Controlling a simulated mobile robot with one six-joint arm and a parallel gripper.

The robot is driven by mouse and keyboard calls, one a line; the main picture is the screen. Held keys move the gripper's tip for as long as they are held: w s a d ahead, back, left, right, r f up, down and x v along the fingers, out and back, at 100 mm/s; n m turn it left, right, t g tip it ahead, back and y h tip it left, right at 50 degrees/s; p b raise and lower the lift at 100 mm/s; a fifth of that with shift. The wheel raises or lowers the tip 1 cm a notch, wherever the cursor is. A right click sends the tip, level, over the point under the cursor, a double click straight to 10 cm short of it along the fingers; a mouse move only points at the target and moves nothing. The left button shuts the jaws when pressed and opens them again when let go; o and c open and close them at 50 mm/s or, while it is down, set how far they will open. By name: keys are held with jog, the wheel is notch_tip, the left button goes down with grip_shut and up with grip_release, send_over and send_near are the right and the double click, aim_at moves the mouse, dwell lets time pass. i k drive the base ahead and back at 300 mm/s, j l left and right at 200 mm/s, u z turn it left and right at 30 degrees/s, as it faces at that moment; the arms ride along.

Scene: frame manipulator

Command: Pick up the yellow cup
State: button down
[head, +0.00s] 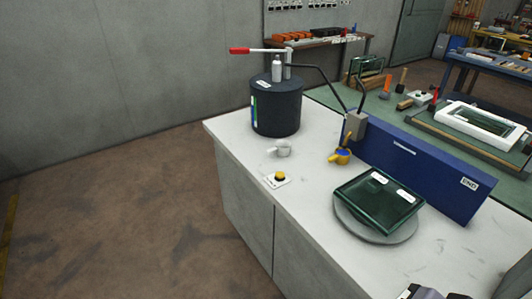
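A small yellow cup (340,157) stands on the white worktop, right of the middle of the head view. Its inside looks blue, and a yellow piece sticks up behind it at the upper right. It stands just in front of the left end of a blue panel (420,175); I cannot tell whether they touch. My gripper cannot be made out in this view, and nothing is seen holding the cup.
A white cup (283,150) stands left of the yellow one, near a dark drum (276,115) with a red-handled lever. A yellow button (278,177) is in front. A green case (379,200) rests on a round grey plate (372,231). Dark items cut the bottom right edge.

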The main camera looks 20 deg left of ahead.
aim_at(341, 157)
jog(key=u, duration=0.4)
jog(key=i+j+z, duration=0.2)
jog(key=i+j, duration=0.5)
jog(key=i+j+z, duration=0.15)
jog(key=i+j, duration=0.6)
jog(key=j, duration=0.05)
